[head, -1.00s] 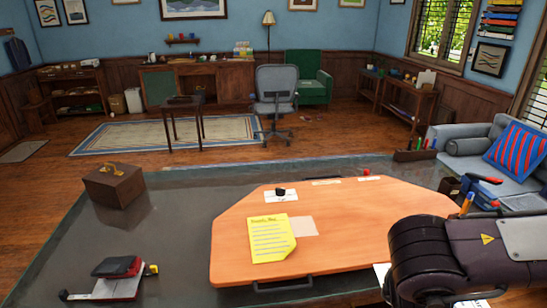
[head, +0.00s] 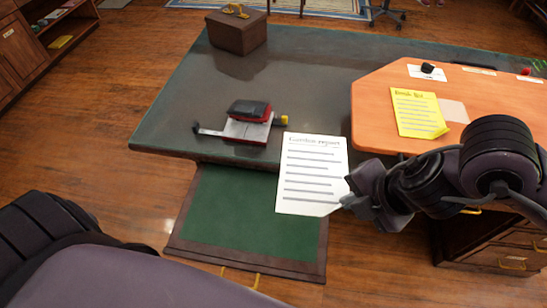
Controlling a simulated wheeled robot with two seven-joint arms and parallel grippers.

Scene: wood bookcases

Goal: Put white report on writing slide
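The white report (head: 312,172), a printed sheet with a title and several grey lines, is in the middle of the head view. It appears in front of the right part of the green writing slide (head: 235,215), which is pulled out from the desk's front edge. My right gripper (head: 347,201) is at the sheet's lower right edge and looks shut on it; its fingertips are partly hidden. The sheet overlaps the slide's right edge in the picture and seems held above it. My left gripper is out of view; only part of my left arm shows at lower left.
On the dark desk top (head: 190,95) are a red-and-black stapler-like object (head: 249,110), a tape measure (head: 282,120) and a brown box (head: 236,32). An orange board (head: 378,120) with a yellow note (head: 418,112) lies at right. The slide's left part is clear.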

